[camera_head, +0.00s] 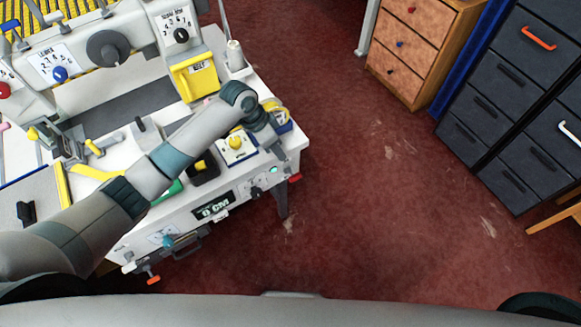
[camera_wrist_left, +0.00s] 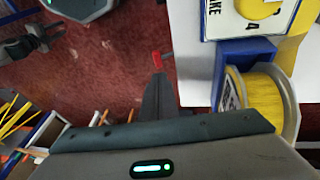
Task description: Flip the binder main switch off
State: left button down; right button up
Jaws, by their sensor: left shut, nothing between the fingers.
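The binder (camera_head: 225,207) is a white table-like machine with a display on its front panel. A small red part (camera_head: 295,178) sticks out at its right front corner; it also shows in the left wrist view (camera_wrist_left: 157,60). It may be the main switch, but its position cannot be read. My left gripper (camera_head: 281,152) points down at the right end of the tabletop, just above the red part. In the left wrist view its dark fingers (camera_wrist_left: 157,95) are shut and empty, tips close to the red part; contact cannot be told.
A yellow tape roll (camera_wrist_left: 265,105) in a blue holder stands on the tabletop beside the left gripper. A small dial box (camera_head: 236,147) is left of it. A wooden drawer unit (camera_head: 415,50) and dark cabinets (camera_head: 500,95) stand at right. The red floor between is clear.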

pick_arm(q)
jog(key=shift+f, duration=0.1)
jog(key=p, duration=0.2)
send_over(295, 174)
jog(key=a, duration=0.2)
notch_tip(295, 174, down, 8)
jog(key=shift+s+r, duration=0.1)
jog(key=shift+s, duration=0.05)
jog(key=shift+p+x, duration=0.3)
jog(key=shift+x, duration=0.5)
